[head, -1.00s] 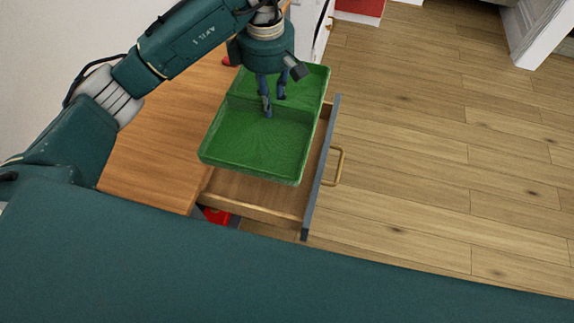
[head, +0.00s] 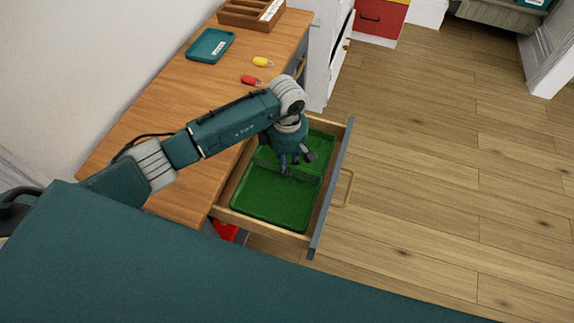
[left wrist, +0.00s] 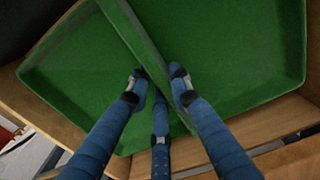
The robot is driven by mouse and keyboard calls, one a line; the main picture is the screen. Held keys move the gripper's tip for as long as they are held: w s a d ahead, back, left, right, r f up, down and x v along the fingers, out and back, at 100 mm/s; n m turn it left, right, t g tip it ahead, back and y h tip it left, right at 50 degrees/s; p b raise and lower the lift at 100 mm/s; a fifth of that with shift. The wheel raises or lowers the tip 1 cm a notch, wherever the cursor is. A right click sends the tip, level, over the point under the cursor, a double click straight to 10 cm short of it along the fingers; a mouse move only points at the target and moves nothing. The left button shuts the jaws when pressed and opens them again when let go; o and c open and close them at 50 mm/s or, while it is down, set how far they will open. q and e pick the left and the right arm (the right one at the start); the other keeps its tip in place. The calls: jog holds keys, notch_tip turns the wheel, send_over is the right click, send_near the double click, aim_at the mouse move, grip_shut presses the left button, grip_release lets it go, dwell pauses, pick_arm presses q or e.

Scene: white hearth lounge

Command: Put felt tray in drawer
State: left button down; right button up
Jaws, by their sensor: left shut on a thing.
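The green felt tray (head: 275,205) has a divider across it and lies within the walls of the open wooden drawer (head: 262,228). In the left wrist view the tray (left wrist: 235,50) fills most of the picture, with the drawer's wooden walls (left wrist: 285,118) around it. My left gripper (head: 290,170) points down into the tray and is shut on its divider. Its fingers (left wrist: 158,90) show on both sides of the divider in the left wrist view. Whether the tray's underside touches the drawer floor is hidden. My right gripper is not in view.
The drawer's grey front (head: 335,190) with a brass handle (head: 345,188) sticks out over the wood floor. On the desk top (head: 150,130) are a teal tray (head: 211,45), a yellow tag (head: 262,61), a red tag (head: 252,80) and a wooden organizer (head: 250,14). A red thing (head: 224,229) shows below the drawer.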

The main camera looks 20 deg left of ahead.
pick_arm(q)
jog(key=shift+f, duration=0.8)
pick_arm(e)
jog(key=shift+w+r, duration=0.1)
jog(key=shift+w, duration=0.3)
pick_arm(q)
jog(key=shift+f, duration=0.15)
jog(key=c, duration=1.8)
grip_release()
jog(key=shift+o, duration=1.1)
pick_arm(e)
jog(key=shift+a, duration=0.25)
